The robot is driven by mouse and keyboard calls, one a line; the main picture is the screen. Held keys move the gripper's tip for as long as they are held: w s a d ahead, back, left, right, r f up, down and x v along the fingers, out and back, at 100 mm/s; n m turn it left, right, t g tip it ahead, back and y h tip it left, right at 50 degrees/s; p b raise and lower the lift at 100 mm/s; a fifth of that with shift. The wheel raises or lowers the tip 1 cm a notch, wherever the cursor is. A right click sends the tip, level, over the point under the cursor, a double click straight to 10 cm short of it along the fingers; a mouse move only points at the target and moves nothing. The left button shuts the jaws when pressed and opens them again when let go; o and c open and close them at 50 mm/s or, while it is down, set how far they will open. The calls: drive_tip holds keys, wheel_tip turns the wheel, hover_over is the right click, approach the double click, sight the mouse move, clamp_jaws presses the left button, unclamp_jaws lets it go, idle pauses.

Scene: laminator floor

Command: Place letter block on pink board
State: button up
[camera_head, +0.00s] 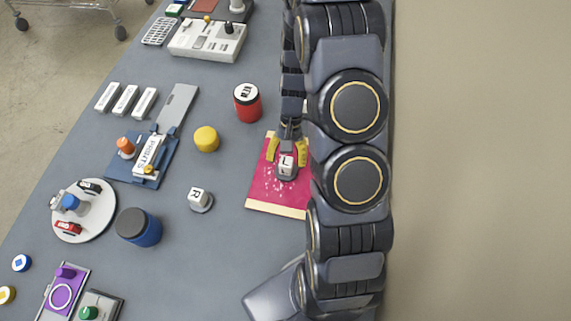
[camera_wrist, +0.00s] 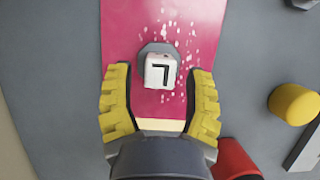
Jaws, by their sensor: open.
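A white letter block (camera_head: 286,161) marked L sits in a grey holder on the pink board (camera_head: 264,190). In the wrist view the L block (camera_wrist: 160,71) and its grey base (camera_wrist: 151,50) rest on the pink board (camera_wrist: 120,30). My gripper (camera_head: 287,151) is above the board, its yellow fingers apart on either side of the block's near end. In the wrist view my gripper (camera_wrist: 160,103) is open, with gaps between both fingers and the block. A second white block (camera_head: 198,195) marked R stands on a grey base to the left of the board.
A red can (camera_head: 248,108) and yellow cylinder (camera_head: 206,139) stand left of my arm. A blue cylinder (camera_head: 140,230), round white tray (camera_head: 97,226) and blue stand (camera_head: 118,168) are farther left. The table is bare around the R block.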

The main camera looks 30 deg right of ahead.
drive_tip(key=v, duration=0.9)
drive_tip(key=s+a+r+n+h, duration=0.2)
drive_tip(key=s+a+r+n, duration=0.45)
drive_tip(key=r, duration=0.55)
drive_tip(key=s+a+r+n, duration=0.1)
drive_tip(key=s+a+r, duration=0.1)
drive_tip(key=s, duration=0.3)
drive_tip(key=s+a+r+n+t+h, duration=0.1)
drive_tip(key=s+a+r, duration=0.2)
drive_tip(key=s, duration=0.3)
drive_tip(key=shift+s+a+t, duration=0.15)
drive_tip(key=shift+a+t, duration=0.15)
drive_tip(key=shift+a, duration=0.15)
